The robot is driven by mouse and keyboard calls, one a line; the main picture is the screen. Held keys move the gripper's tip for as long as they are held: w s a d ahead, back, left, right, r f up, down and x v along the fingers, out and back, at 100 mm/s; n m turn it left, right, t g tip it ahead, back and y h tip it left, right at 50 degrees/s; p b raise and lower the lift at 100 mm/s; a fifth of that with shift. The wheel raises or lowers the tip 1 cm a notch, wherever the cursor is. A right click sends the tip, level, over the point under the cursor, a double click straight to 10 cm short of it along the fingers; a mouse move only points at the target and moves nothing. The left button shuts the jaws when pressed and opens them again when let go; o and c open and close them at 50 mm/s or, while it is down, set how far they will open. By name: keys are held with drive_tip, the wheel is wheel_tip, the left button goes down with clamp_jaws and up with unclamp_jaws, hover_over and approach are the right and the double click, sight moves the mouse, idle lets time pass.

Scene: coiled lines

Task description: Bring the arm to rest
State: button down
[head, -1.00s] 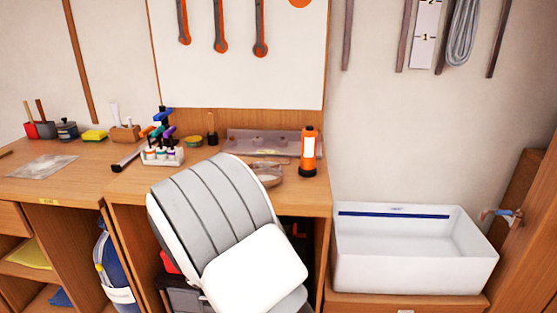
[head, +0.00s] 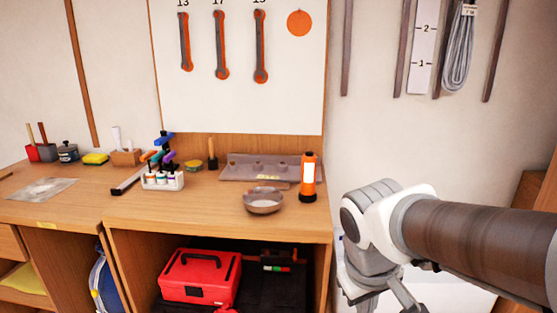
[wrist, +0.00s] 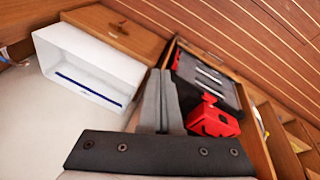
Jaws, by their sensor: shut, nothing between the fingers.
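My arm (head: 470,240) crosses the lower right of the head view, in front of the white basin. My gripper (wrist: 160,78) shows in the wrist view with its two grey fingers together and nothing between them. In the head view I cannot make out the fingertips clearly. The fingers point past the basin (wrist: 72,50), towards the gap between it and the open cupboard with the red toolbox (wrist: 213,120).
The red toolbox also shows below the bench (head: 200,277). Wrenches (head: 221,45) and a coiled line (head: 460,45) hang on the wall.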

drive_tip(key=s+r+m+t+y, duration=0.2)
drive_tip(key=s+r+m+t, duration=0.15)
drive_tip(key=s, duration=0.25)
wheel_tip(320, 180, up, 21)
drive_tip(key=p, duration=2)
drive_tip(key=shift+s+f+g, duration=0.15)
drive_tip(key=shift+g, duration=0.2)
